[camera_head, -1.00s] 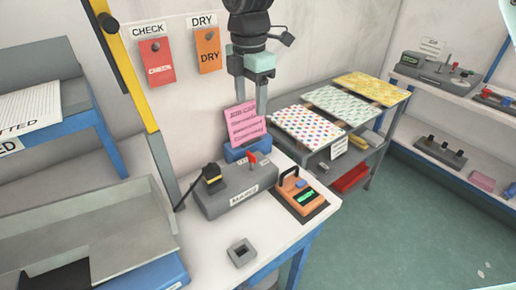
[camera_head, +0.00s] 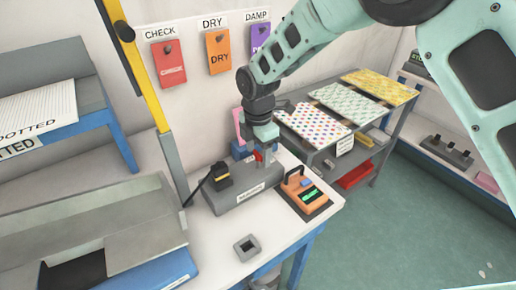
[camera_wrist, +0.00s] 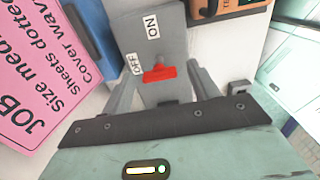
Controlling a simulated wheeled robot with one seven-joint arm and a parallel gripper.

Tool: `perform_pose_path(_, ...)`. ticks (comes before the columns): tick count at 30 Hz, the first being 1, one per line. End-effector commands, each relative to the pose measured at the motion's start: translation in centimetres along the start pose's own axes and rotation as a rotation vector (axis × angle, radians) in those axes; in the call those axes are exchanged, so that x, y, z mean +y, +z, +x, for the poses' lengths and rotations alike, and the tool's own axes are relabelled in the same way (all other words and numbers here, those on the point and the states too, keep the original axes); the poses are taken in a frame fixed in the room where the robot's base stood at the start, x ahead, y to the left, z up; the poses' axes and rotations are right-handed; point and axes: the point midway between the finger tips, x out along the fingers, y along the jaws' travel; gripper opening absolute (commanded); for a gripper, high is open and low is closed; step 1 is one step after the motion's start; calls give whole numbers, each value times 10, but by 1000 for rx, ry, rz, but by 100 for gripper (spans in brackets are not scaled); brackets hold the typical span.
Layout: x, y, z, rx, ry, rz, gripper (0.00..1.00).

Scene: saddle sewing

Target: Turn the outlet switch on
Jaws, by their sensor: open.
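The grey outlet box (camera_head: 240,197) lies on the white table and carries a red switch (camera_head: 258,156). In the wrist view the red switch (camera_wrist: 160,73) stands on the grey top, close to the OFF label (camera_wrist: 133,64); the ON label (camera_wrist: 152,26) is farther up. I cannot tell which way the switch is thrown. My gripper (camera_head: 262,153) is low over the box's far right end. In the wrist view my gripper (camera_wrist: 165,85) is open, one finger on each side of the red switch, with no clear contact.
A black-and-yellow plug (camera_head: 220,178) sits at the box's left end. An orange meter (camera_head: 301,192) stands close on the right. A pink job card (camera_wrist: 40,75) and a blue block (camera_wrist: 92,40) are beside the box. A small grey square block (camera_head: 246,248) lies in front.

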Motion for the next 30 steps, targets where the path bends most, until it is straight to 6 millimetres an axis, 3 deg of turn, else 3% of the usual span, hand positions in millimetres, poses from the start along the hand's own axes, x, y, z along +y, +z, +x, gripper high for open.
perform_pose_path(7,0,0,1,0,1,0,60)
perform_pose_path(8,0,0,1,0,1,0,54)
perform_pose_path(12,0,0,0,0,1,0,16)
perform_pose_path(23,0,0,0,0,0,35,15)
perform_pose_path(30,0,0,0,1,1,169,15)
